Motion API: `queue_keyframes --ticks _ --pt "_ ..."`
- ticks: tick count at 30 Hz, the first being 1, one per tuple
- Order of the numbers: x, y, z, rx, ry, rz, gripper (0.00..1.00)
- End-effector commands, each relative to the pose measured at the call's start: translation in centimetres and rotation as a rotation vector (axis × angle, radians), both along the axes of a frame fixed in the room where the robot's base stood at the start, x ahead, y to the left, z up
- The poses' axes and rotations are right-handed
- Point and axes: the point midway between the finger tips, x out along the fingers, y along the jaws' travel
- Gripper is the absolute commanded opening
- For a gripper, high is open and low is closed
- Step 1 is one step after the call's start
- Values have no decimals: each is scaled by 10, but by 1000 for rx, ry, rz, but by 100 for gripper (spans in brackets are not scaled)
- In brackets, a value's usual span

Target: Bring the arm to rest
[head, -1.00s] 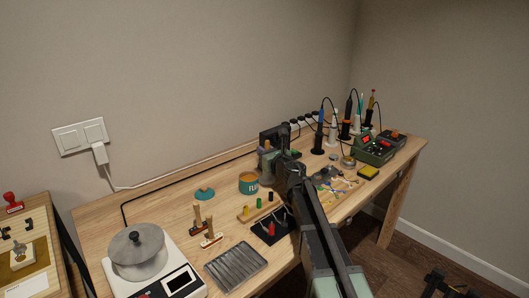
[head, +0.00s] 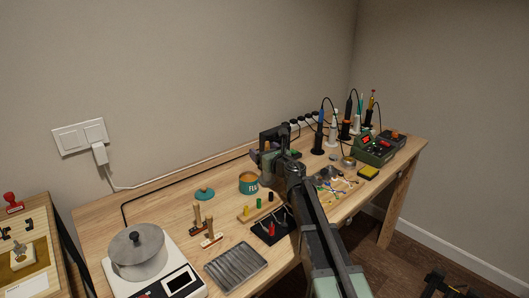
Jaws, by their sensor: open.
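My arm (head: 318,235) reaches up from the bottom of the head view over the workbench. Its wrist bends left at about the middle of the bench. My gripper (head: 259,158) is open above the back part of the bench, behind the teal-and-orange tin (head: 248,184). Its fingers are small and dark here, and I see nothing held in it. The wrist hides part of the bench behind it.
The wooden workbench (head: 165,210) carries a scale with a metal pan (head: 137,246), a grey ribbed tray (head: 236,266), a black mat with pliers (head: 270,230), and a green soldering station (head: 374,147). Upright tools stand at the back right. A wall socket (head: 81,137) is at left.

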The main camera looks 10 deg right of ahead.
Motion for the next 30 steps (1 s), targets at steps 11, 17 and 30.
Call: queue_keyframes --ticks 11,17,30 --pt "0 0 2 0 0 0 83" --pt "0 0 23 0 0 0 83" --pt "0 0 69 0 0 0 83"
